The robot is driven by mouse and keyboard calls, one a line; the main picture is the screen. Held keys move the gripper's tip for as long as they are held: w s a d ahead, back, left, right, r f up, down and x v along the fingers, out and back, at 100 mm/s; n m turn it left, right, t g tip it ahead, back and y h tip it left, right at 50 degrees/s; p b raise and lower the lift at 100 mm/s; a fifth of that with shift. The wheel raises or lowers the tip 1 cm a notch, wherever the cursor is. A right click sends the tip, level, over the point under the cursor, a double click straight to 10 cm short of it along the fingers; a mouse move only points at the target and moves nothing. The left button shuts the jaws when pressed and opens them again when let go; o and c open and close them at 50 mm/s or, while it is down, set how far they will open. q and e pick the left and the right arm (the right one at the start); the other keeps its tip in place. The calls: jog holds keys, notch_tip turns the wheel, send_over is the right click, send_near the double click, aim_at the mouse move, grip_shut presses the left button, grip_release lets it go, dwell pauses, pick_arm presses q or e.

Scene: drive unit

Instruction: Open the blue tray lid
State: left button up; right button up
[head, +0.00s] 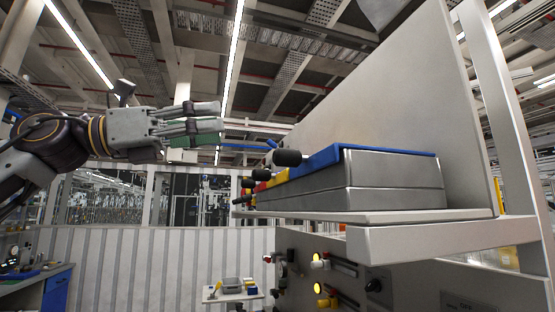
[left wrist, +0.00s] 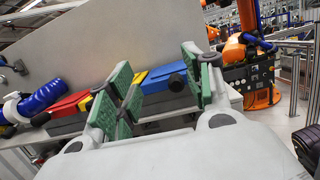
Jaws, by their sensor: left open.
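The blue tray lid (head: 385,151) lies closed on a grey tray (head: 395,182) at the near end of a white shelf. A black knob (head: 288,158) sticks out from its front side. In the left wrist view the blue lid (left wrist: 165,76) and its black knob (left wrist: 177,83) show between and beyond the green-padded fingers. My left gripper (head: 218,122) is open and empty, in the air to the left of the tray and a little above it, apart from the lid. My right gripper is not in view.
Yellow (head: 279,177) and red (head: 262,185) lids with black knobs stand farther along the same shelf (head: 350,214). A tall light panel (head: 400,90) rises behind the trays. Lit buttons (head: 319,262) sit below the shelf. The space between gripper and trays is free.

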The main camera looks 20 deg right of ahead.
aim_at(274, 158)
pick_arm(q)
jog(key=d+f+m+y, duration=0.1)
jog(key=d, duration=0.1)
jog(key=d+f+m, duration=0.1)
jog(key=d+f, duration=0.1)
jog(key=d+f+m+y+p, duration=0.1)
jog(key=d+f, duration=0.1)
jog(key=d, duration=0.1)
jog(key=shift+s+d+y, duration=0.1)
jog(key=shift+s+y, duration=0.05)
jog(key=shift+y, duration=0.15)
jog(key=d+p, duration=0.1)
jog(key=d, duration=0.5)
jog(key=shift+d, duration=0.35)
jog(key=shift+d+p, duration=0.3)
grip_shut()
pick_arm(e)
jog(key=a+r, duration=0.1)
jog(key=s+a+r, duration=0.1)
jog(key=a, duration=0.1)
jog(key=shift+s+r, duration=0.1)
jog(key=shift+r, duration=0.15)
